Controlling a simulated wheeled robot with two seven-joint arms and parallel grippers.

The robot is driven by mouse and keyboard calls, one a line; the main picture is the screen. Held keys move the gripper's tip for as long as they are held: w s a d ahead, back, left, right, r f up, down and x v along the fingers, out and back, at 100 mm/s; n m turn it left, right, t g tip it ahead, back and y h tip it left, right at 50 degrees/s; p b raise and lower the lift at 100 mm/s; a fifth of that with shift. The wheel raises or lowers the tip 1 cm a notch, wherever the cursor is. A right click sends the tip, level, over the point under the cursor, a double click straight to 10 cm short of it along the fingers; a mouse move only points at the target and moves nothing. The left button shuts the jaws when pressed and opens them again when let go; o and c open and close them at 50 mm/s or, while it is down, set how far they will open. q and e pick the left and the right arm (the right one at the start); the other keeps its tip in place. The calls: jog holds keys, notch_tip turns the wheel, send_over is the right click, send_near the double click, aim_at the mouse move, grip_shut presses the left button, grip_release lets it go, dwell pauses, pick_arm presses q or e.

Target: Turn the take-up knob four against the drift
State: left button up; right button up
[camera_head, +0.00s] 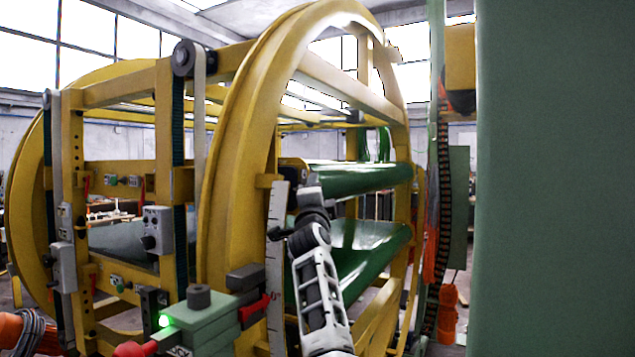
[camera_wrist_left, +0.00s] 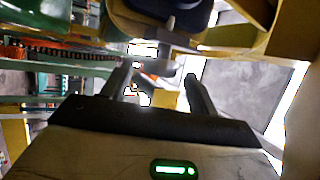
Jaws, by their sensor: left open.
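In the left wrist view my left gripper (camera_wrist_left: 156,80) is open, its two dark fingers apart. A dark rounded part (camera_wrist_left: 160,22) with a short grey stem stands just beyond the fingertips; I cannot tell whether it is the take-up knob. Nothing is clearly held between the fingers. In the head view my grey and white arm (camera_head: 318,285) reaches up in front of the yellow ring, beside a white graduated scale (camera_head: 276,235). Its jaws cannot be made out there. Dark knobs show on a grey box (camera_head: 157,228) and on a green box (camera_head: 205,322). My right gripper is out of view.
The big yellow ring (camera_head: 226,165) and its frame surround green belts (camera_head: 365,178). A large green panel (camera_head: 555,180) fills the right side.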

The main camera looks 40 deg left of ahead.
pick_arm(q)
jog(key=shift+p+x, duration=0.5)
jog(key=shift+x, duration=1.75)
jog(key=c, duration=1)
